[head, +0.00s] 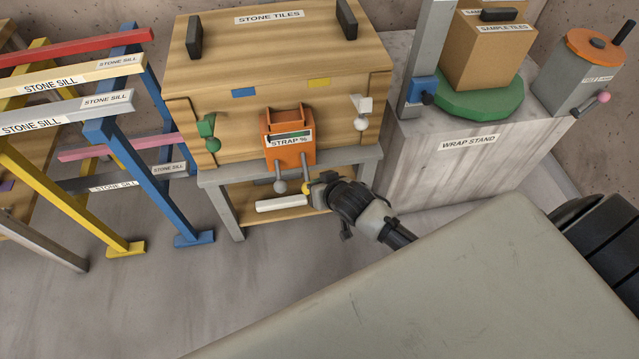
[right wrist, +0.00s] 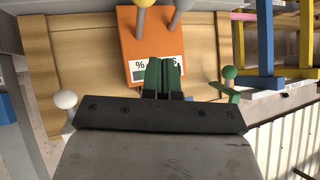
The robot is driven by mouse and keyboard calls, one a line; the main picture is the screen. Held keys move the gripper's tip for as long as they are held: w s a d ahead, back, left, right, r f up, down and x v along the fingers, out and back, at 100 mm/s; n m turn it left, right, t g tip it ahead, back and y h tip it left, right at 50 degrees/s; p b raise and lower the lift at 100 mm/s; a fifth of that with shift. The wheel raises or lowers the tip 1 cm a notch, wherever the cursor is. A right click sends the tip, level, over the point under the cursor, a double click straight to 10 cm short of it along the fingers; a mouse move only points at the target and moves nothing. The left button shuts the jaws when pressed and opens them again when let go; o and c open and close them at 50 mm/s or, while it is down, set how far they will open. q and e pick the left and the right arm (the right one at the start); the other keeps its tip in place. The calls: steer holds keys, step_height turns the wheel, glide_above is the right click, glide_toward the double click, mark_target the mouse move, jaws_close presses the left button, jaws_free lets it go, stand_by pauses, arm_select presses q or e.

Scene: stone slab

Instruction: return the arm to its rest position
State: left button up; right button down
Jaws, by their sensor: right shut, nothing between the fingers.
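My right gripper (head: 326,190) is in front of the wooden STONE TILES crate (head: 235,105), low beside the orange strap device (head: 288,150). In the right wrist view its two green fingers (right wrist: 163,78) are together with nothing between them, and they overlap the device's white label. I cannot tell whether they touch the device (right wrist: 140,45). In the head view the fingertips are hard to make out next to the device's yellow knob (head: 308,195). My left gripper is in neither view.
The crate stands on a grey-legged table (head: 225,205). Green (head: 212,145) and white (head: 361,124) knobs stick out from its front. Left is a rack of coloured STONE SILL bars (head: 110,105). Right is the WRAP STAND (head: 465,155) with a sample box (head: 482,52). Floor (head: 130,300) is bare at lower left.

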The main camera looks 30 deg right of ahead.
stand_by(0.6)
steer(key=s+d+f+n+g+h+p, duration=0.1)
steer(key=s+f+g, duration=0.1)
steer(key=s+f, duration=0.55)
steer(key=s+d+f+g+p, duration=0.2)
steer(key=s+f, duration=0.3)
steer(key=f, duration=0.5)
steer(key=s+f+n+g, duration=0.1)
steer(key=s+f, duration=0.2)
steer(key=s, duration=0.6)
steer(key=s+a+f+n+g+p, duration=0.1)
steer(key=s+f, duration=0.3)
steer(key=s, duration=0.5)
steer(key=s+f+n+g+p, duration=0.1)
steer(key=s+f+g, duration=0.2)
steer(key=s, duration=0.6)
steer(key=shift+s+a+f, duration=0.2)
steer(key=shift+s+f, duration=0.05)
steer(key=shift+s, duration=0.15)
